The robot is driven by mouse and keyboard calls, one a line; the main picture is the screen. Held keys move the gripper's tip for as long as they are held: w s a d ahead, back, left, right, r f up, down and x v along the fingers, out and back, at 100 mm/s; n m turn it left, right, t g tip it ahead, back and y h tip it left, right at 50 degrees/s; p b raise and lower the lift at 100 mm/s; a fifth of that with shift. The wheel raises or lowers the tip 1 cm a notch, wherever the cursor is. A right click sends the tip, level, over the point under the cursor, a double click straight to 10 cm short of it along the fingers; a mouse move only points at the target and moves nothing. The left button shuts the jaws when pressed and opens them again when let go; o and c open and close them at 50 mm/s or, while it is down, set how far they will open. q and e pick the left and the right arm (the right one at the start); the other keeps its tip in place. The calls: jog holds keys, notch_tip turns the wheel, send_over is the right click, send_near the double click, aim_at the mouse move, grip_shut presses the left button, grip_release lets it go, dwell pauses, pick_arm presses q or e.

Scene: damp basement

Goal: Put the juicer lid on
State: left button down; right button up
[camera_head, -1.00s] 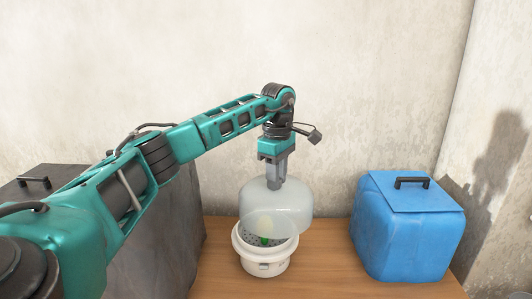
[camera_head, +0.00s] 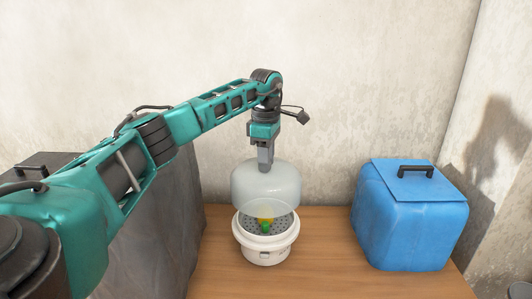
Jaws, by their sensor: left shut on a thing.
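The white juicer base (camera_head: 264,254) stands on the wooden table. Inside it is a grey perforated plate with a green and orange piece (camera_head: 265,225) at its middle. The translucent domed juicer lid (camera_head: 266,183) hangs above the base, a little toward the back, its lower edge overlapping the base's back rim in the picture. I cannot tell whether they touch. My left gripper (camera_head: 265,165) points down and is shut on the top of the lid. My right gripper is not in view.
A blue box (camera_head: 408,222) with a black handle stands on the table to the right. A dark grey box (camera_head: 160,240) with a handle stands at the left, partly behind my left arm. The wooden table (camera_head: 325,260) is clear between the base and the blue box.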

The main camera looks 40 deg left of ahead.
pick_arm(q)
jog(key=shift+f, duration=0.75)
jog(key=shift+f, duration=0.25)
dwell(0.3)
jog(key=shift+f+b, duration=1.3)
jog(key=shift+f, duration=2.3)
jog(key=shift+f, duration=0.3)
jog(key=c, duration=0.8)
grip_release()
